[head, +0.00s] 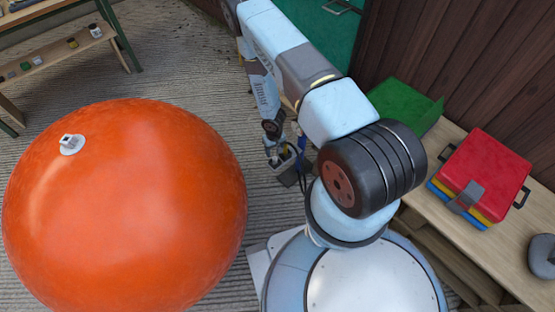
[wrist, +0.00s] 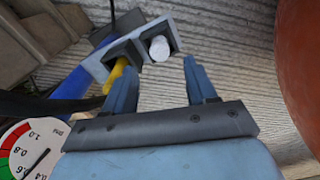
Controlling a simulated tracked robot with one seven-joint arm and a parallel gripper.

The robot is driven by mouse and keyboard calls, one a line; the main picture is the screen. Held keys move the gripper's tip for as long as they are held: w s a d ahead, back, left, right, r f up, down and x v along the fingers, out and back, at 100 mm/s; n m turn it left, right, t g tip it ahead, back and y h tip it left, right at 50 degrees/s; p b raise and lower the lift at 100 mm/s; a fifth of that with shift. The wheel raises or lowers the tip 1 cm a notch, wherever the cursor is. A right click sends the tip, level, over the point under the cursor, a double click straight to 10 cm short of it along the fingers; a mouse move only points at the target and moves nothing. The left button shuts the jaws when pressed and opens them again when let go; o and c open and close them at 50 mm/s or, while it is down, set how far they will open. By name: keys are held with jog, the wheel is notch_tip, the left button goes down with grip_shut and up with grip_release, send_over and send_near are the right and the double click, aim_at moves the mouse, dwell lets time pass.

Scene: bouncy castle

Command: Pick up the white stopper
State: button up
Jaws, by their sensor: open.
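A small white round-ended piece, which looks like the white stopper (wrist: 159,48), sits in one compartment of a grey two-slot holder (wrist: 98,66). A yellow piece (wrist: 116,74) is in the other compartment. My gripper (wrist: 158,64) is open, its two blue fingers apart and nothing between them. The stopper lies just beyond the fingertips, roughly in line with the gap. In the head view the holder (head: 287,175) is low beside the big orange ball, partly hidden by my gripper (head: 273,157); the stopper cannot be made out there.
The large orange ball (head: 125,215) stands close on the left, with a white valve fitting (head: 72,145) on top. In the wrist view a pressure gauge (wrist: 30,150) and blue part (wrist: 75,85) are at left. A bench with a red case (head: 485,165) is at right.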

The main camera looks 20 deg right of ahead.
aim_at(274, 157)
jog(key=shift+f, duration=2.75)
grip_shut()
